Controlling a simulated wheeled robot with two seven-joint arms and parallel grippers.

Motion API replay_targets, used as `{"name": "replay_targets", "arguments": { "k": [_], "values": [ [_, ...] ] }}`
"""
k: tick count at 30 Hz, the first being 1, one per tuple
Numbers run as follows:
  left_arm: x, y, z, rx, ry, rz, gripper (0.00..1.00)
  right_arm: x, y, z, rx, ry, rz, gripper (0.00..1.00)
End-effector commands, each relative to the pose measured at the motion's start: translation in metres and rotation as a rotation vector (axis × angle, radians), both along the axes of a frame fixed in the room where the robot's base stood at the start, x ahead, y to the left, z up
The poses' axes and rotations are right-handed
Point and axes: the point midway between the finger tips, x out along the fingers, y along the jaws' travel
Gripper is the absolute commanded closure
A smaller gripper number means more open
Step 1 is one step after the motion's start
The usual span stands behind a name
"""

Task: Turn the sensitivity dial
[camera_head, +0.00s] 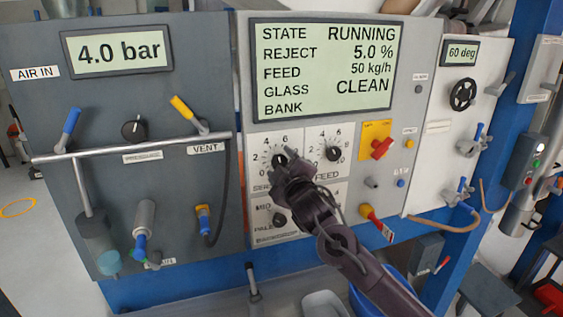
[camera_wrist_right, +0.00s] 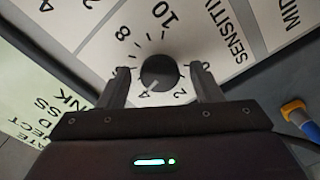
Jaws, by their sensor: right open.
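The sensitivity dial (camera_wrist_right: 160,72) is a round black knob on a white scale plate. In the right wrist view its white pointer mark lies close to the 4. In the head view the dial (camera_head: 279,159) shows just above my right gripper (camera_head: 285,168), which covers the lower part of its scale. In the wrist view my right gripper (camera_wrist_right: 163,74) is open, with one finger on each side of the dial. Small gaps show between the knob and the fingers; no contact is visible. My left gripper is not in view.
The feed dial (camera_head: 334,154) is close to the right of my gripper. A smaller knob (camera_head: 279,219) is below left. A yellow plate with a red switch (camera_head: 382,148) is further right. The display (camera_head: 322,69) above reads RUNNING, reject 5.0 %.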

Motion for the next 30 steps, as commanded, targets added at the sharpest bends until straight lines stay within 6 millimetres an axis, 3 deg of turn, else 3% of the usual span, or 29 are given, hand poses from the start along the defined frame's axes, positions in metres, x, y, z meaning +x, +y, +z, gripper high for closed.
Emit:
{"name": "replay_targets", "arguments": {
  "k": [8,18,30],
  "values": [
    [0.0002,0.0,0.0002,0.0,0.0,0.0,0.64,0.0013,0.0004,-0.0003,0.0,0.0,0.0,0.41],
    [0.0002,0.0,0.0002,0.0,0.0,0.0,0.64,0.0012,0.0002,-0.0004,0.0,0.001,-0.001,0.85],
    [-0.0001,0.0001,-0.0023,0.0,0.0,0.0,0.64,0.0011,0.0005,-0.0014,0.093,0.032,0.0,0.85]
  ]
}}
